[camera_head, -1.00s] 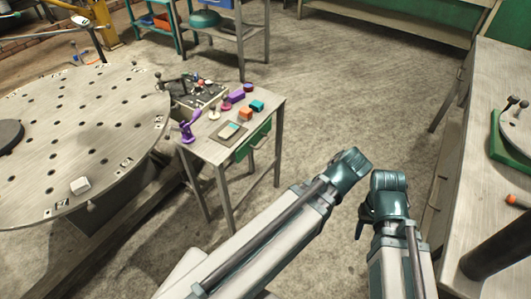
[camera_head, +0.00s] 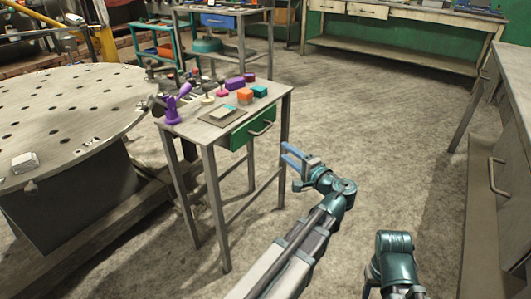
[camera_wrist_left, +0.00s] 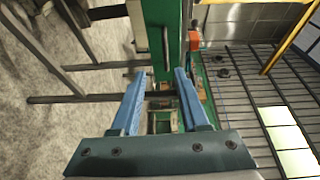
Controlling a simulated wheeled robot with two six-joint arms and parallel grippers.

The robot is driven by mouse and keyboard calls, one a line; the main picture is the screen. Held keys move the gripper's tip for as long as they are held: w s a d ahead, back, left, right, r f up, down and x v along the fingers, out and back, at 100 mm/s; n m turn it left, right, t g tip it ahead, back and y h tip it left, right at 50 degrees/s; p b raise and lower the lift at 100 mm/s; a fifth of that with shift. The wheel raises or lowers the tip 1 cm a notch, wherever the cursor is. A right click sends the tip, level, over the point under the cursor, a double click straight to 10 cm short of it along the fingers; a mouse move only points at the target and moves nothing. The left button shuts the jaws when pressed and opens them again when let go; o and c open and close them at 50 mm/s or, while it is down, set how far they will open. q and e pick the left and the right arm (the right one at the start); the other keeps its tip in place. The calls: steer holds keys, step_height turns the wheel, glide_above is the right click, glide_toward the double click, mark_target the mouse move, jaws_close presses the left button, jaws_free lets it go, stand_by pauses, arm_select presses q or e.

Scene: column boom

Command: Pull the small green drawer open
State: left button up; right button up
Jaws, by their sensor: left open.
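The small green drawer (camera_head: 239,137) sits under the top of a small metal table (camera_head: 180,134). Its front looks flush with the table frame, so it appears closed. A grey bar handle (camera_head: 262,128) runs across its front. My left gripper (camera_head: 286,153) is open and empty, right of the drawer and a little below the handle, with its blue fingers pointing toward it. In the left wrist view, the fingers (camera_wrist_left: 158,73) stand apart, with the green drawer front (camera_wrist_left: 153,12) beyond them; a dark bar there looks like the handle (camera_wrist_left: 165,45). My right gripper is out of view.
Orange (camera_head: 244,96), teal (camera_head: 260,91) and purple blocks stand on the table, with a purple figure (camera_head: 174,108) at its left corner. A large round perforated table (camera_head: 70,115) is left. A workbench (camera_head: 510,110) is right. The floor between is clear.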

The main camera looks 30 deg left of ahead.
mark_target(266, 128)
arm_select(q)
steer(key=w+f+y+b, duration=0.1)
steer(key=b, duration=0.1)
steer(key=w+f+m+t+y+b, duration=0.1)
steer(key=b, duration=0.1)
steer(key=shift+a, duration=0.4)
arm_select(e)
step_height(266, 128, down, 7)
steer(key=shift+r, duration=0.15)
arm_select(q)
steer(key=shift+r, duration=0.1)
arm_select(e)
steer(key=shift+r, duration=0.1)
arm_select(q)
steer(key=p+x, duration=0.2)
steer(key=x, duration=1.1)
steer(key=shift+w+a+r, duration=0.2)
steer(key=shift+a, duration=0.05)
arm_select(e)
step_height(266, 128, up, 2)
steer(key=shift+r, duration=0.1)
arm_select(q)
jaws_close()
